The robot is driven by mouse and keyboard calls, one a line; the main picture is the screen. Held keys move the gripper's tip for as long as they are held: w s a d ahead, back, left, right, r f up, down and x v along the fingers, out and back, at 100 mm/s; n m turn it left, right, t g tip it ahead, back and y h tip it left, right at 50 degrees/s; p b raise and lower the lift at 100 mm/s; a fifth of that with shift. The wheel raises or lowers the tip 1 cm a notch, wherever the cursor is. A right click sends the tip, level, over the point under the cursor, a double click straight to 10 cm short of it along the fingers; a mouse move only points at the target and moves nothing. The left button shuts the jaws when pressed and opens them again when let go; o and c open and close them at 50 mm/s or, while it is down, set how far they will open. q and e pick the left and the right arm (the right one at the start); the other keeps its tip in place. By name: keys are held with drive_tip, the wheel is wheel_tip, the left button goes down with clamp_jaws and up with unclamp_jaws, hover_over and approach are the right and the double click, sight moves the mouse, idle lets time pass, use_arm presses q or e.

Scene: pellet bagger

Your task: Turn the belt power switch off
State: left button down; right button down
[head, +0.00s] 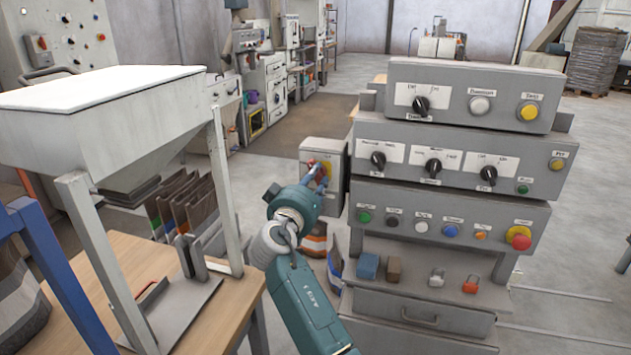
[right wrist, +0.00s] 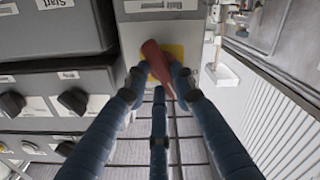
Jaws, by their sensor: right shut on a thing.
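The belt power switch has a red handle (right wrist: 157,62) on a yellow plate (right wrist: 176,51), on the front of a grey box (head: 338,152). In the right wrist view the handle is tilted, running from upper left to lower right. My right gripper (head: 318,176) is at the switch, and its blue fingers (right wrist: 158,88) are shut on the red handle from both sides. In the head view the gripper hides part of the handle and plate. My left gripper is not in view.
A grey control console (head: 452,150) with knobs and buttons stands close to the right of the switch box. A hopper (head: 110,110) stands on a wooden table (head: 105,255) at the left. Open floor (head: 270,170) lies behind the box.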

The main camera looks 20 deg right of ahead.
drive_tip(key=shift+w+a+r+n+p, duration=0.1)
drive_tip(key=shift+n+p, duration=0.9)
drive_tip(key=shift+n, duration=2.2)
drive_tip(key=shift+w+a+r+n+p, duration=0.1)
drive_tip(key=shift+n+p, duration=0.9)
drive_tip(key=shift+n, duration=2.2)
drive_tip(key=c, duration=1.7)
unclamp_jaws()
drive_tip(key=shift+c, duration=0.2)
drive_tip(key=o, duration=0.3)
drive_tip(key=shift+f, duration=0.15)
